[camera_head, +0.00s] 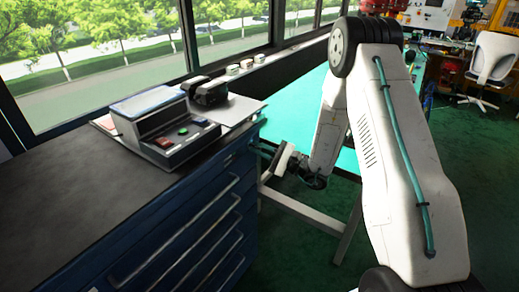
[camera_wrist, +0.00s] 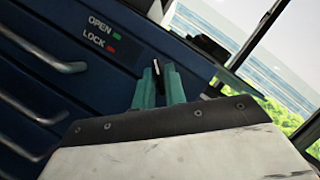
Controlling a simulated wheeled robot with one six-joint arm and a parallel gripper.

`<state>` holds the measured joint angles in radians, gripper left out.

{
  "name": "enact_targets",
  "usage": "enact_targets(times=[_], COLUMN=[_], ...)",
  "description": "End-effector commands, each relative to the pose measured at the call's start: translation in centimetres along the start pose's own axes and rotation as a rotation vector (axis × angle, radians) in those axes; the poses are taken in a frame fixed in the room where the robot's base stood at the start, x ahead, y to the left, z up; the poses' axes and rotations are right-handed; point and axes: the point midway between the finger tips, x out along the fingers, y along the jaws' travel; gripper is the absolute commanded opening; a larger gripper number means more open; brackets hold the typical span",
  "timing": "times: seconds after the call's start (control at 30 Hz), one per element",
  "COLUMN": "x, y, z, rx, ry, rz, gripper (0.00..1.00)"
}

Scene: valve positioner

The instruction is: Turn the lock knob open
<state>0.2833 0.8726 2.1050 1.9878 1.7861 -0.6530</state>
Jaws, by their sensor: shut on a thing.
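The lock knob (camera_wrist: 155,68) shows in the wrist view as a small dark piece between my fingertips, on the dark blue cabinet front. My gripper (camera_wrist: 159,76) has teal fingers, shut on the knob, which hide most of it. Left of the fingers, a label (camera_wrist: 101,34) reads OPEN beside a green square and LOCK beside a red square. The knob's pointing direction cannot be told. In the head view, the end of my arm is by the right end of the blue drawer cabinet (camera_head: 200,215); the knob cannot be made out there.
A grey control box (camera_head: 165,125) with coloured buttons and a dark device (camera_head: 207,90) stand on the cabinet top. Drawer handles (camera_wrist: 45,55) stick out left of the knob. A teal-topped table (camera_head: 300,105) stands behind my arm. The near cabinet top is clear.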

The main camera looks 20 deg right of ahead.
Motion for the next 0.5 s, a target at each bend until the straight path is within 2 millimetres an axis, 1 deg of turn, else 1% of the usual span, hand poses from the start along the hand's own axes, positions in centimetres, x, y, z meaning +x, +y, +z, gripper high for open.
enact_targets(times=[0.17,0.2,0.23,0.5], x=[-0.05,-0.05,-0.05,-0.09], y=[0.11,0.12,0.11,0.05], z=[-0.05,-0.05,-0.04,-0.02], rx=[0.002,0.001,0.001,0.0], ry=[0.002,0.002,0.002,0.001], rz=[0.002,0.002,0.002,0.001], gripper=[0.0,0.24,0.29,0.29])
